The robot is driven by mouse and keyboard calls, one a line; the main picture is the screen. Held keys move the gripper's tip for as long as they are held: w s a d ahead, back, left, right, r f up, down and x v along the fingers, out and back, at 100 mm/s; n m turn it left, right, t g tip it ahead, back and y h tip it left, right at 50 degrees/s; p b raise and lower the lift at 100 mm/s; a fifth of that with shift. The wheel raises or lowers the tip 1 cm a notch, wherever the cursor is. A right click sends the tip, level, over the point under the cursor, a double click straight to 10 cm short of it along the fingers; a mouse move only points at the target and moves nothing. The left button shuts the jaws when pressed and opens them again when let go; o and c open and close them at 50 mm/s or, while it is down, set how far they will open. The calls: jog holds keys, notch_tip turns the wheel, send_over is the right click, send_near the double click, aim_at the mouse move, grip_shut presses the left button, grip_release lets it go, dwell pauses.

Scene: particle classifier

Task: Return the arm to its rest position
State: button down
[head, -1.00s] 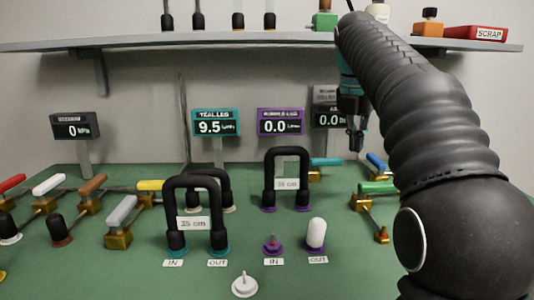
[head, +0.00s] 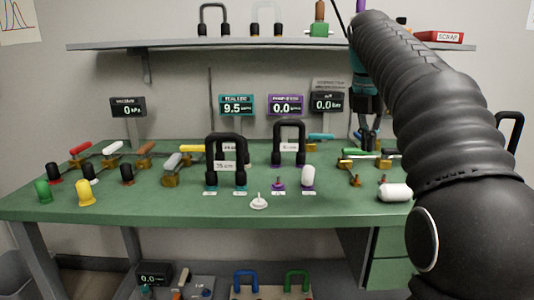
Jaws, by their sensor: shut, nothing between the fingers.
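My gripper (head: 368,138) hangs fingers down over the right rear of the green bench (head: 130,204), at the end of my black-sleeved arm. Its fingers look small at this distance and nothing shows between them. The sleeved arm fills the right side of the head view and hides part of the bench and shelf. A green-handled valve (head: 358,153) sits close to the gripper in the picture. I cannot tell whether they touch.
Black hose loops (head: 226,140), valves and caps stand along the bench. A white cylinder (head: 394,192) lies near its right front. The wall shelf (head: 180,44) spans above, with a red SCRAP box (head: 438,36).

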jog(key=s+a+f+m+t+y, duration=0.1)
jog(key=s+a+f+m, duration=0.2)
jog(key=s+f+m, duration=0.9)
jog(key=s+a+f+m+t+y, duration=0.1)
jog(key=s+a+f+m+t, duration=0.1)
jog(key=s+f+m, duration=1.1)
jog(key=s+a+m, duration=0.1)
jog(key=s+m, duration=0.1)
jog(key=shift+s+a+m+t, duration=0.15)
jog(key=shift+s+m+t, duration=0.15)
